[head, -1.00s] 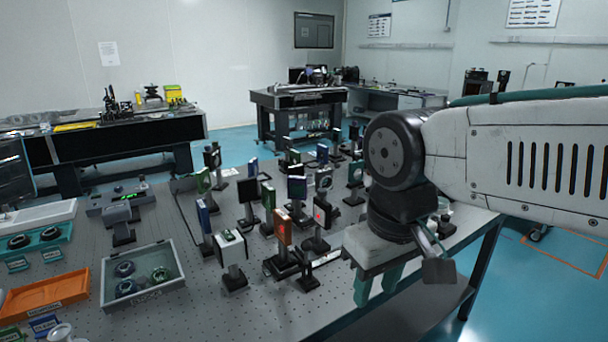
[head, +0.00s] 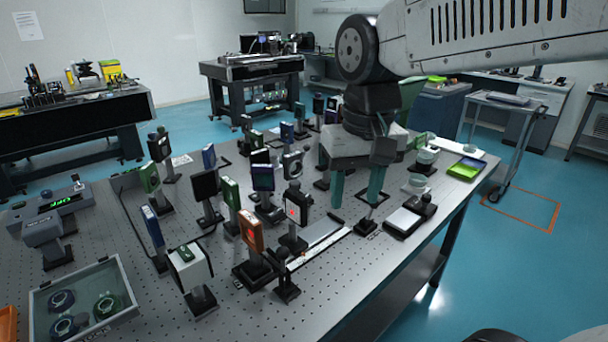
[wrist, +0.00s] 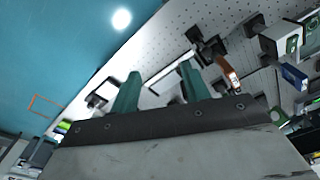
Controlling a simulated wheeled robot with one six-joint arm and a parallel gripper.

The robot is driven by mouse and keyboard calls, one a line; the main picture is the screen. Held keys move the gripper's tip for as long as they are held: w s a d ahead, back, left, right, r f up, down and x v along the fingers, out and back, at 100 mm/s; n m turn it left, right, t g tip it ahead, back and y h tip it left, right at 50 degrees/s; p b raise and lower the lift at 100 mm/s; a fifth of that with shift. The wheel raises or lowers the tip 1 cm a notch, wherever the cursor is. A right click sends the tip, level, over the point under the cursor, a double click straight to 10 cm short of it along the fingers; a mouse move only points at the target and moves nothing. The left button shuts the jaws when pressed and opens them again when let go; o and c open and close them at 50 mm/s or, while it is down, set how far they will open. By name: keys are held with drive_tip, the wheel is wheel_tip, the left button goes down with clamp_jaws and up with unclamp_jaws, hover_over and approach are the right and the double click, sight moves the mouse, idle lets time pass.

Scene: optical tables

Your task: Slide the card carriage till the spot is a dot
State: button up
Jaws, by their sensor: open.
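An upright card (head: 293,205) with a small red spot on it stands on a dark post and base in the middle of the table. It is beside a pale rail (head: 322,246) with a scale-like strip. Whether its base sits on the rail is unclear. An orange-framed plate (head: 252,232) with a red glow stands just left of it. My gripper (head: 356,203) is open and empty, pointing down, to the right of the card and above the table. In the wrist view, the rail (wrist: 172,69) shows between the two green fingers and the orange plate (wrist: 229,74) right of them.
Several post-mounted optics crowd the left and back, including a white box-like mount (head: 187,268). A lidded tray (head: 82,303) and a green-display controller (head: 55,205) are at left. A flat pad (head: 404,222) lies at right.

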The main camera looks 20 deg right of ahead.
drive_tip(key=w+r+m, duration=0.1)
drive_tip(key=w+m, duration=0.1)
drive_tip(key=w, duration=0.7)
drive_tip(key=m, duration=0.1)
approach(295, 181)
drive_tip(key=shift+s+f+g, duration=0.1)
drive_tip(key=shift+f+g, duration=0.3)
drive_tip(key=shift+w+f+m, duration=0.15)
drive_tip(key=shift+w+m, duration=0.1)
drive_tip(key=shift+m, duration=0.05)
drive_tip(key=shift+w+a+f, duration=0.1)
drive_tip(key=shift+f, duration=0.25)
wheel_tip(295, 181, down, 7)
drive_tip(key=shift+r, duration=0.1)
clamp_jaws()
